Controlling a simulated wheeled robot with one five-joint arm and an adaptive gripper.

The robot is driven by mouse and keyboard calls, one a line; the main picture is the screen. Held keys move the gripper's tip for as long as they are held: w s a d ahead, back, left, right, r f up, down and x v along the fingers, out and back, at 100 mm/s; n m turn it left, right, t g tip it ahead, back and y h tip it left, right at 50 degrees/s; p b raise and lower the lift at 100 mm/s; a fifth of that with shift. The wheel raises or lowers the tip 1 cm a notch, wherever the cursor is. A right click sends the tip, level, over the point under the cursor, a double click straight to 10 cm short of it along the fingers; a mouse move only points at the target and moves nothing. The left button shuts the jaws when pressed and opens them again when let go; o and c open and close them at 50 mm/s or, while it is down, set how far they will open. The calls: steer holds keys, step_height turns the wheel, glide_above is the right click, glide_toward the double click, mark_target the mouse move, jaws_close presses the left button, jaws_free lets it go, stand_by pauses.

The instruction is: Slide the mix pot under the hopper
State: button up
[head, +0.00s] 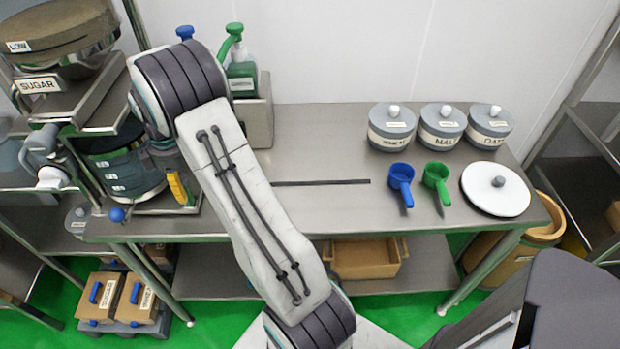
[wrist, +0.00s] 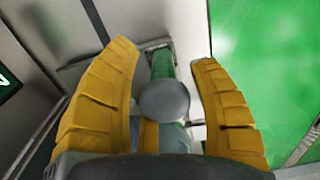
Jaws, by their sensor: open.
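The hopper (head: 62,45), with a SUGAR plate and a LOW label, is at the upper left in the head view. A dark cylindrical pot with several small white labels (head: 118,165), which looks like the mix pot, stands below and slightly right of it. My gripper (head: 178,187) is at the pot's right side, partly hidden by my arm; one yellow finger shows. In the wrist view my gripper (wrist: 166,90) is open, its two yellow fingers on either side of a grey round knob (wrist: 165,98). A green part shows behind the knob. I cannot tell whether the fingers touch anything.
The steel bench (head: 310,210) is clear in the middle apart from a thin dark strip. Lidded tubs (head: 391,128), a blue scoop (head: 401,180), a green scoop (head: 436,178) and a white lid (head: 495,188) are at right. A green pump bottle (head: 241,75) stands behind my arm.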

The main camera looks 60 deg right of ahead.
steer(key=s+d+b, duration=0.1)
steer(key=s+d, duration=0.8)
steer(key=s, duration=0.3)
steer(key=s+d+b, duration=0.1)
steer(key=s+d, duration=0.8)
steer(key=s, duration=0.4)
steer(key=shift+d, duration=0.15)
steer(key=shift+s, duration=0.1)
steer(key=shift+r, duration=0.15)
step_height(320, 180, up, 8)
steer(key=p, duration=0.6)
steer(key=shift+o, duration=0.2)
stand_by(0.5)
